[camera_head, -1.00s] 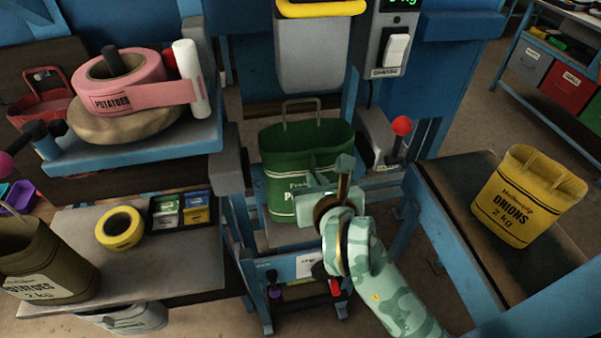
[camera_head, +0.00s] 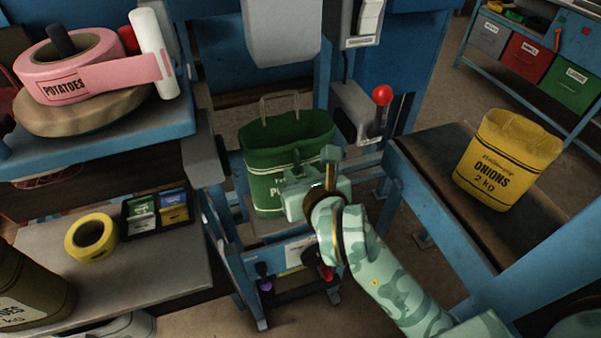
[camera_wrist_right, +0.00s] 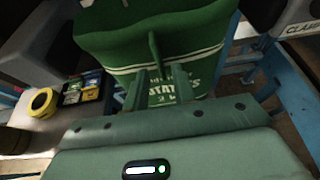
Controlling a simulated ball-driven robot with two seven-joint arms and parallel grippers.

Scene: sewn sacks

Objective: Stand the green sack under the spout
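The green sack (camera_head: 262,160) stands upright and open-topped on a small stand (camera_head: 260,228) beneath the grey spout (camera_head: 283,30), with its handle loop raised. Its rim is below the spout; exact alignment is unclear. My right gripper (camera_head: 312,176) is at the sack's front and hides part of its lettering. In the right wrist view the two fingers (camera_wrist_right: 159,82) are apart, either side of a narrow upright green tab (camera_wrist_right: 155,50) on the sack (camera_wrist_right: 190,45). They do not look closed on it. My left gripper is out of view.
A yellow onions sack (camera_head: 508,160) stands on the brown bench (camera_head: 430,165) at right. A red-knobbed lever (camera_head: 382,95) is right of the green sack. At left are a pink tape roll (camera_head: 75,65), a yellow roll (camera_head: 91,240) and a brown sack (camera_head: 30,290).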

